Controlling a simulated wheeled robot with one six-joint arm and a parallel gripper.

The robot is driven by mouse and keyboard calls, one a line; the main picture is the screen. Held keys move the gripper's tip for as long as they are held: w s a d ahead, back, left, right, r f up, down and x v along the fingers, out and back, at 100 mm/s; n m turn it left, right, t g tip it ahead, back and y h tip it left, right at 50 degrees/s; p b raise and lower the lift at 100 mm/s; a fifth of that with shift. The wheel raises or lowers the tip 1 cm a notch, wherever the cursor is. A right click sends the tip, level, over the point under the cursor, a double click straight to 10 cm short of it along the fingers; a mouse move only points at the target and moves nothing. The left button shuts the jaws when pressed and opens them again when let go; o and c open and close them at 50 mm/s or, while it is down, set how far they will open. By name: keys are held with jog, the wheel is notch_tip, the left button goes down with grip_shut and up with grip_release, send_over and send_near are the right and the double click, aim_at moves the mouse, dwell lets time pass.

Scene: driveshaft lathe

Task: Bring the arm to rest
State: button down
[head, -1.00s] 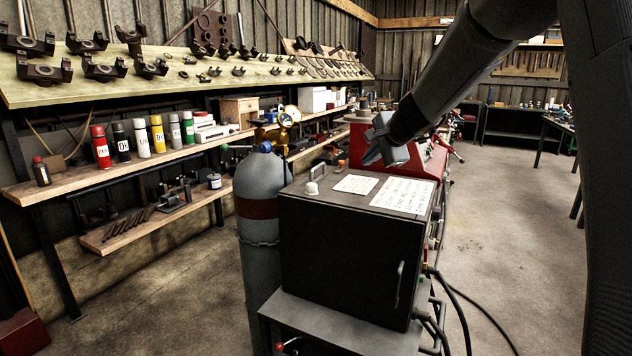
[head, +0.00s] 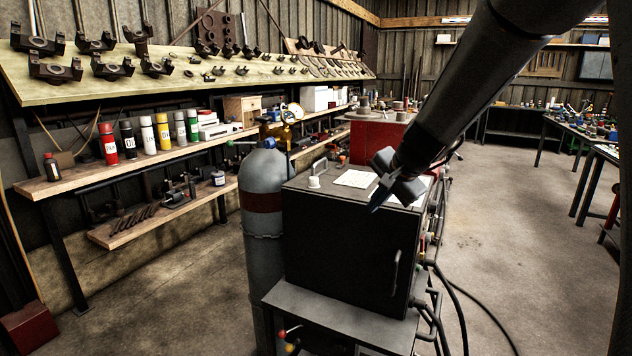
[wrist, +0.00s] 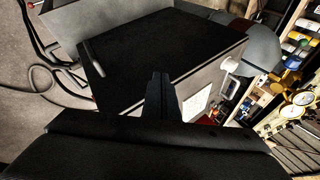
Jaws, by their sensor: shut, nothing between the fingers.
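My gripper (head: 379,194) is shut and empty in the head view, in front of the upper front edge of a black box-shaped machine (head: 340,241). In the picture it overlaps the papers on the machine's top; I cannot tell the exact gap. In the wrist view the closed fingers (wrist: 162,92) point toward the black machine face (wrist: 150,50). My arm reaches in from the upper right of the head view.
A grey gas cylinder (head: 265,225) stands left of the machine, with a gold gauge valve on top. Shelves (head: 140,232) with spray cans line the left wall. Cables (head: 465,300) run on the floor at right. Open floor (head: 510,220) lies beyond them.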

jog(key=s+d+f+n+g+h, duration=0.1)
jog(key=s+f+n+g, duration=0.1)
jog(key=s, duration=0.8)
jog(key=s+d+f+n+g+h, duration=0.1)
jog(key=s+d+f+n+g, duration=0.1)
jog(key=s+f+n, duration=0.2)
jog(key=s+d+f+n+g, duration=0.1)
jog(key=s+f+n, duration=0.3)
jog(key=s, duration=1.3)
notch_tip(320, 180, down, 4)
jog(key=shift+s+d+r+g+h, duration=0.1)
jog(key=shift+s+d+g+h, duration=0.1)
jog(key=shift+g+h, duration=0.3)
jog(key=c, duration=2.5)
grip_release()
